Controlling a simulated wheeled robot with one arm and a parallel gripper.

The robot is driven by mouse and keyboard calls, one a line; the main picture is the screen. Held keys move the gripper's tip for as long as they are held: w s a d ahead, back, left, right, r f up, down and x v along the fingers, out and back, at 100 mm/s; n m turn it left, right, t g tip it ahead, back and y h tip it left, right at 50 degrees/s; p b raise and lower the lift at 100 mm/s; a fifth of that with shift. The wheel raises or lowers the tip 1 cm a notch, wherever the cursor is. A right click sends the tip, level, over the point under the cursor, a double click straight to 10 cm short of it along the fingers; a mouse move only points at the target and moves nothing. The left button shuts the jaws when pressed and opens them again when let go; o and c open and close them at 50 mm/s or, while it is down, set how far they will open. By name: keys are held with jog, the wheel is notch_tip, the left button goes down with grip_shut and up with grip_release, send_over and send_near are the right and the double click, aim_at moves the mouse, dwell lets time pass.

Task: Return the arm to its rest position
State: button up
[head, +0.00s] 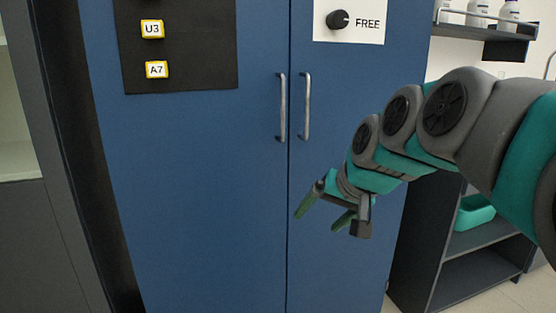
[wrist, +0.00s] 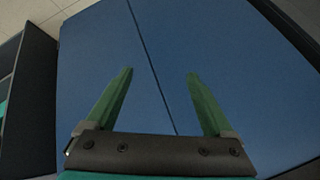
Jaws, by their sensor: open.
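My gripper (head: 325,213) is in front of the blue cabinet (head: 200,190), below its two door handles. Its green fingers are spread apart with nothing between them. In the wrist view my gripper (wrist: 158,95) is open and empty, facing the blue doors (wrist: 180,45) and the seam between them. My arm reaches in from the right side of the head view, bent and angled down to the left. I cannot tell the exact gap between the fingertips and the doors.
Two upright metal handles (head: 281,108) and (head: 305,107) are on the closed doors. A black panel (head: 200,50) bears labels U3 and A7. A knob (head: 338,19) is marked FREE. At right, a dark shelf unit (head: 475,240) holds a teal tray (head: 474,213); bottles (head: 508,12) stand above.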

jog(key=s+d+f+g+h, duration=0.1)
jog(key=s+d+f+g, duration=0.2)
jog(key=s+f, duration=0.7)
jog(key=s+d+f+n+g+h, duration=0.1)
jog(key=s+f+g, duration=0.4)
jog(key=s+f, duration=0.6)
jog(key=s+d+h, duration=0.1)
jog(key=s+d, duration=0.1)
jog(key=s, duration=0.6)
jog(key=shift+s+d+f+h, duration=0.2)
jog(key=shift+s+d+h, duration=0.1)
jog(key=shift+d, duration=0.05)
